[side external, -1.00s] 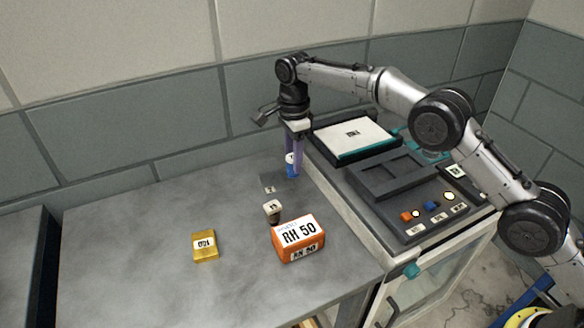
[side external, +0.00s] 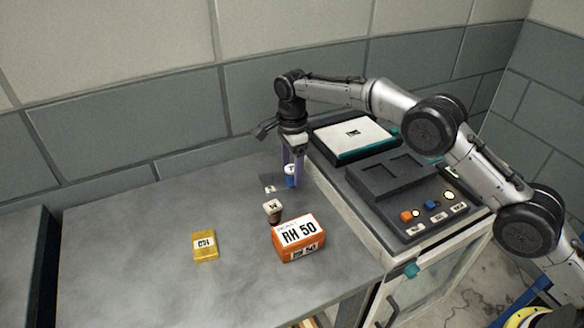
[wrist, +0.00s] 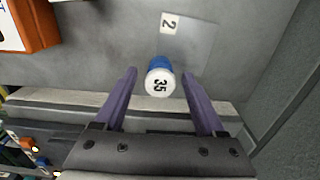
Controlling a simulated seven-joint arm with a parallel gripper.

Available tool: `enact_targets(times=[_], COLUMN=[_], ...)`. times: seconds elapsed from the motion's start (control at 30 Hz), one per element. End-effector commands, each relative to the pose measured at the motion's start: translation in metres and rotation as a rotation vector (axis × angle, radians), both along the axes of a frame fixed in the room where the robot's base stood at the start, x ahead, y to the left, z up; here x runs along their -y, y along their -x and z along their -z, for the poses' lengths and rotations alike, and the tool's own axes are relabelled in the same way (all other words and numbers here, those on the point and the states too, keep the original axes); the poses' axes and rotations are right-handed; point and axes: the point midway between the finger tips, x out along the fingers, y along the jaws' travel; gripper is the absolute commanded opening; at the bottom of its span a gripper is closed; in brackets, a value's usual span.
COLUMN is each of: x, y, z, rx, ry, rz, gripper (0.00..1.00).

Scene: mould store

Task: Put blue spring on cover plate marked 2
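The blue spring (side external: 290,177), with a white top labelled 35, stands upright between my fingers, at or over the plate's edge; its exact footing is hard to tell. In the wrist view the blue spring (wrist: 159,80) shows a gap to the finger on each side. My gripper (side external: 293,172) points down around it, open; its purple fingers also show in the wrist view (wrist: 159,74). The cover plate marked 2 is a thin grey square in the wrist view (wrist: 195,38), its white 2 label at one corner. In the side view the plate (side external: 272,180) lies flat on the bench, partly hidden by my gripper.
A small brown piece with a white label (side external: 272,211) and an orange RH 50 box (side external: 299,238) stand in front of the plate. A yellow box (side external: 204,246) is further left. A raised dark unit with trays (side external: 388,178) borders the right. The left bench is clear.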

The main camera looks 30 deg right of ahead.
Motion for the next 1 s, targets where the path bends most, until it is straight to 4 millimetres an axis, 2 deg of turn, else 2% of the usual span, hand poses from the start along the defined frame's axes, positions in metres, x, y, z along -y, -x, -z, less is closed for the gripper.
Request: enact_targets(times=[0.3, 0.7, 1.0], x=[0.000, 0.000, 0.000], y=[0.000, -0.001, 0.000], z=[-0.004, -0.063, -0.078], rx=[0.002, 0.003, -0.001], ry=[-0.001, -0.001, 0.000], rz=[0.000, 0.000, 0.000], gripper=[0.72, 0.72, 0.72])
